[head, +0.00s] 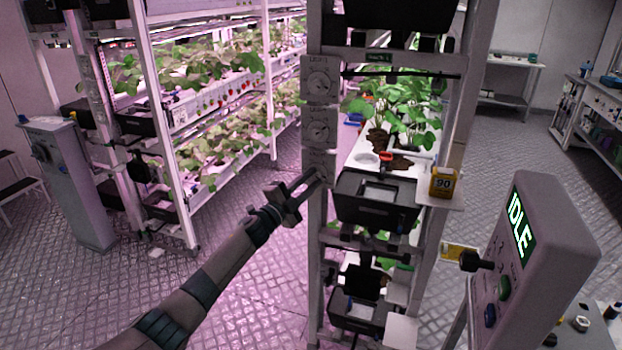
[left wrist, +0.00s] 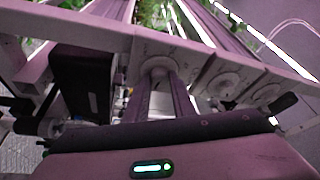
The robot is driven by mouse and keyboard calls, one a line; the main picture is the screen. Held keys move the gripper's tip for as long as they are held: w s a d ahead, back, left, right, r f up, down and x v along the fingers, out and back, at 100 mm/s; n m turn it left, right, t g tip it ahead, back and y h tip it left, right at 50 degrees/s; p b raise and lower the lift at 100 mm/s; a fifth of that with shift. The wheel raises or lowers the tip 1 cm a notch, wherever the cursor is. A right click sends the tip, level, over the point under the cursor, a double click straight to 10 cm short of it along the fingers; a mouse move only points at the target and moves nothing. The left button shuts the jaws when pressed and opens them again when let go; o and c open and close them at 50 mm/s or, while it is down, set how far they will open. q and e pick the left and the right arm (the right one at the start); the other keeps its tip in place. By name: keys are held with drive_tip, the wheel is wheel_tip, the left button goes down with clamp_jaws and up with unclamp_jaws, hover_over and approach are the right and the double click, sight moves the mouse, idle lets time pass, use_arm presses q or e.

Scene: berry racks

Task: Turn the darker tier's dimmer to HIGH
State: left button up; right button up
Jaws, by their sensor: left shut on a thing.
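Three round dimmer knobs sit in a column on the pale panel of the near rack's left post: a top dial (head: 319,86), a middle dial (head: 319,132) and a lowest one. My left gripper (head: 316,174) reaches the lowest dimmer, hiding most of it. In the left wrist view its fingers (left wrist: 165,95) are shut on that knob (left wrist: 158,66); the two other dials (left wrist: 226,82) (left wrist: 267,94) show to the right. The knob's setting cannot be read. The tier with green plants (head: 400,115) is brightly lit; the tier below (head: 385,262) looks darker. My right gripper is not in view.
A console with an IDLE screen (head: 521,226) stands at the front right. A yellow box marked 90 (head: 443,181) rests on a side shelf. A black bin (head: 374,199) fronts the near rack. Other plant racks (head: 180,120) stand left; the aisle floor between is clear.

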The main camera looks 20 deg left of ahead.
use_arm(q)
drive_tip(key=m+p, duration=0.1)
drive_tip(key=m+g+p, duration=0.1)
drive_tip(key=m, duration=0.1)
drive_tip(key=shift+a+r+m, duration=0.1)
drive_tip(key=shift+r+m, duration=0.2)
drive_tip(key=shift+r, duration=0.05)
drive_tip(key=shift+f+m+g+p, duration=0.1)
drive_tip(key=shift+m+g+p, duration=0.4)
drive_tip(key=shift+m+p, duration=0.3)
drive_tip(key=o, duration=1.1)
drive_tip(key=shift+c, duration=0.2)
drive_tip(key=shift+s+f, duration=0.1)
drive_tip(key=shift+s+a, duration=0.3)
drive_tip(key=shift+s, duration=0.15)
drive_tip(key=b+v, duration=0.4)
drive_tip(key=v, duration=1.2)
